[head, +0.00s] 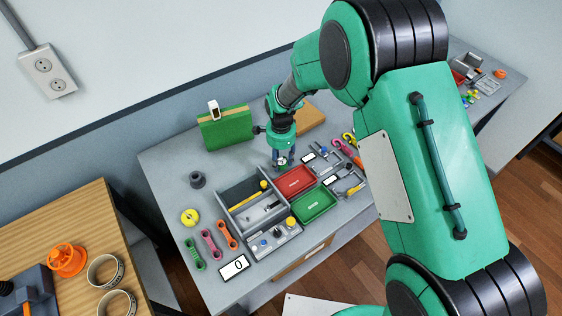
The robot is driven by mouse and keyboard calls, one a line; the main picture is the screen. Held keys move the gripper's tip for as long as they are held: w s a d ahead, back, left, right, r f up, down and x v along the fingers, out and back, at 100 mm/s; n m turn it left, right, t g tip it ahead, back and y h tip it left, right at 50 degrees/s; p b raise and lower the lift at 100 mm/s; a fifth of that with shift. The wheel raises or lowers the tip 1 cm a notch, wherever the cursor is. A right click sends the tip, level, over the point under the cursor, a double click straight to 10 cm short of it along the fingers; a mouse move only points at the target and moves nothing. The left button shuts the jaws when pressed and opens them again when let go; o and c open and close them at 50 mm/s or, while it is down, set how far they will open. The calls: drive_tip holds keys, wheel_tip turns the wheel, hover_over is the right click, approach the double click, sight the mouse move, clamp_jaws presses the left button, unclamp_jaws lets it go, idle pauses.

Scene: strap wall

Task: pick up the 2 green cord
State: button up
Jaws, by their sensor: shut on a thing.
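A green cord (194,254) lies bundled on the grey table at the front left. It is beside a pink cord (211,242) and an orange cord (227,235). I see no second green cord for certain. My gripper (284,162) points down over the table, behind the red tray and right of the grey divided box. It is well to the right of and behind the green cord. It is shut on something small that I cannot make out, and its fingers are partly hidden.
A red tray (296,180) and a green tray (314,204) are in the middle. A grey divided box (232,208) stands left of them. A green upright block (225,130) stands at the back. A yellow roll (189,217) lies at the left. My arm covers the table's right part.

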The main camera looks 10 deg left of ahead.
sight(281, 160)
wheel_tip(281, 160, up, 10)
drive_tip(key=shift+f+p, duration=0.25)
drive_tip(key=shift+p, duration=0.4)
drive_tip(key=shift+w, duration=0.1)
idle(0.4)
